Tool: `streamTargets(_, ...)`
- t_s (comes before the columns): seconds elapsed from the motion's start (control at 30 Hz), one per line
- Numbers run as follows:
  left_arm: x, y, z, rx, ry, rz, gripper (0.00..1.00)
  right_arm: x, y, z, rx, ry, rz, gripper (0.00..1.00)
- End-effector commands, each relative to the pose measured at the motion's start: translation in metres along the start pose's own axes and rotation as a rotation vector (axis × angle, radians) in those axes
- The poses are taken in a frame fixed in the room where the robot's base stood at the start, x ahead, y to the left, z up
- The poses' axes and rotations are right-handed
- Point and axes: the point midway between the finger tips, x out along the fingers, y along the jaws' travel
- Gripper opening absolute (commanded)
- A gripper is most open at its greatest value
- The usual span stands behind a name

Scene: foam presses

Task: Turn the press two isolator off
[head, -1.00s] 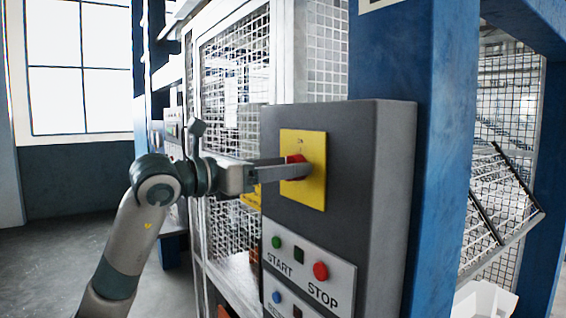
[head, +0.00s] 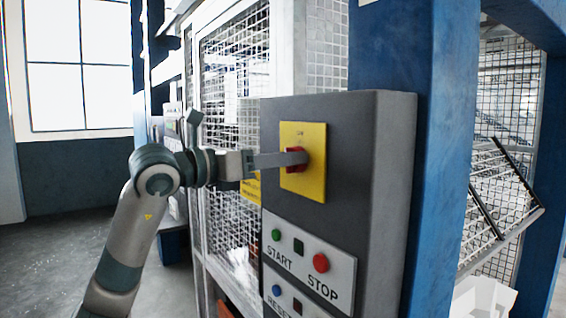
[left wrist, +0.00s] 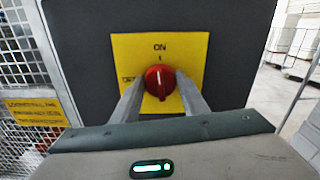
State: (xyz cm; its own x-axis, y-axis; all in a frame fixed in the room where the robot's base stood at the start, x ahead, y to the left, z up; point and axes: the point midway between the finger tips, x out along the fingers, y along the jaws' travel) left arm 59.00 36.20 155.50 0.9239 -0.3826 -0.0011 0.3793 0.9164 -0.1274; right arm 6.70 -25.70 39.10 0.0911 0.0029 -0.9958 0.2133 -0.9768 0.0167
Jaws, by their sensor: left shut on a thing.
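The isolator is a red rotary knob (left wrist: 159,80) on a yellow plate (left wrist: 197,45). In the left wrist view the plate reads ON above the knob and OFF, partly hidden, at its left. The knob's white mark points up toward ON. In the head view the knob (head: 294,160) and yellow plate (head: 316,180) are on the upper part of the grey control box (head: 345,130). My left gripper (head: 295,158) reaches in from the left; its two fingers (left wrist: 160,92) are on either side of the knob, shut on it. My right gripper is not in view.
Below the isolator are a green START button (head: 276,235), a red STOP button (head: 321,262) and a blue RESET button (head: 276,290). A mesh guard (head: 225,75) stands behind my arm. A blue post (head: 435,150) is right of the box.

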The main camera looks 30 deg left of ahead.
Motion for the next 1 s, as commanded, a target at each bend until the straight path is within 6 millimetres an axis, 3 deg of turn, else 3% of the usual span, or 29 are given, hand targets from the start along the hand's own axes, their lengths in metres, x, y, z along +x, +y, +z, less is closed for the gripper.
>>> streamTargets(1.0, 0.000, 0.005, -0.003, -0.912, -0.003, -0.001, 0.18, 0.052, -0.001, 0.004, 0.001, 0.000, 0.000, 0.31)
